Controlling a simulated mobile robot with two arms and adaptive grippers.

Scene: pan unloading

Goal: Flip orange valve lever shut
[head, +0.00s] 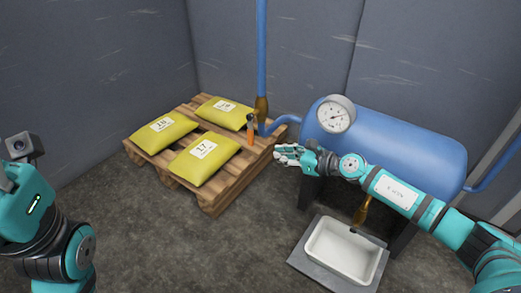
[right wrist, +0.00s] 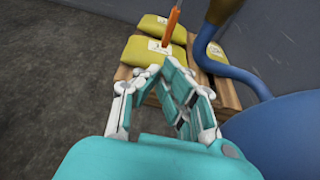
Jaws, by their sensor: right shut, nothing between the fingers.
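The orange valve lever (head: 251,137) hangs downward beside the blue vertical pipe (head: 261,50), by a brass valve body (head: 262,106). In the right wrist view the orange lever (right wrist: 172,24) shows at the top, beyond the fingertips, its upper end cut off. My right gripper (head: 280,153) is shut and empty, to the right of the lever and a little lower in the picture, apart from it. The right gripper's fingers (right wrist: 158,76) also fill the middle of the right wrist view. My left arm shows at the left edge, but its fingers do not show.
A wooden pallet (head: 213,198) with yellow sacks (head: 222,112) lies behind the lever. A blue tank (head: 400,145) with a gauge (head: 336,114) stands at the right, with a bent blue pipe (head: 286,121) close to the gripper. A white basin (head: 345,252) sits below the tank. The floor left of it is clear.

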